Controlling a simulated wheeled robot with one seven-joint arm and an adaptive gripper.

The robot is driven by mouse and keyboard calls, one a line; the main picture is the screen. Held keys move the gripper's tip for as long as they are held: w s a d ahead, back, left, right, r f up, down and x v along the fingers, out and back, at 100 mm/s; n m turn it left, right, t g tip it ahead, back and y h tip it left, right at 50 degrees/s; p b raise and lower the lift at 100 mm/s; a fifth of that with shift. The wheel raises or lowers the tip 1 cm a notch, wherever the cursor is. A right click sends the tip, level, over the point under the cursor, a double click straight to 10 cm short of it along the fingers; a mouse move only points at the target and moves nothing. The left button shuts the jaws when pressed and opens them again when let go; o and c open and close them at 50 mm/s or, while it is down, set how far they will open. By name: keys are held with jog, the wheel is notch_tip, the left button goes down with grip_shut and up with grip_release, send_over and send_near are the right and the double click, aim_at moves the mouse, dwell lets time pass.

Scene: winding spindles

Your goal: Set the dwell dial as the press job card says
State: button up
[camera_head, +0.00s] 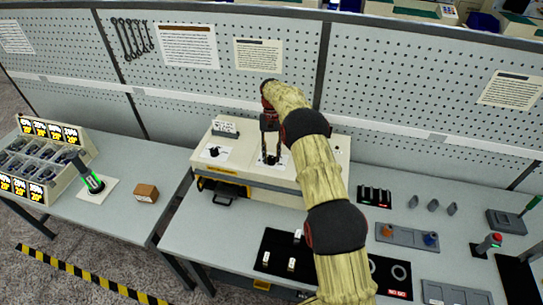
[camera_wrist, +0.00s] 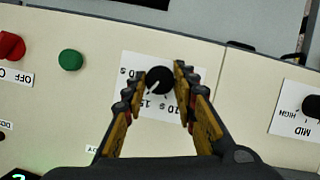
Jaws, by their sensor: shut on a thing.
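The dwell dial is a black round knob (camera_wrist: 160,78) on a white label plate (camera_wrist: 133,65) with seconds marks in the wrist view. A white pointer line on it points to the lower left of that view. The marks are partly covered by my fingers. My gripper (camera_head: 271,158) reaches down to the cream press panel (camera_head: 325,150) in the head view, and its fingers (camera_wrist: 160,73) are shut on the knob from both sides. Printed sheets (camera_head: 188,46) and (camera_head: 258,56) hang on the pegboard; their text is too small to read.
A second black knob (camera_wrist: 312,105) marked MID and HIGH sits to the right in the wrist view. A red button (camera_wrist: 10,46) and a green button (camera_wrist: 70,60) are to the left. A brown block (camera_head: 146,193) lies on the left table.

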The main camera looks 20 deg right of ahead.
jog(key=o, duration=1.2)
jog(key=shift+c, duration=0.2)
jog(key=shift+r, duration=0.1)
jog(key=v, duration=1.1)
jog(key=shift+w+r, duration=0.25)
jog(key=shift+r, duration=0.05)
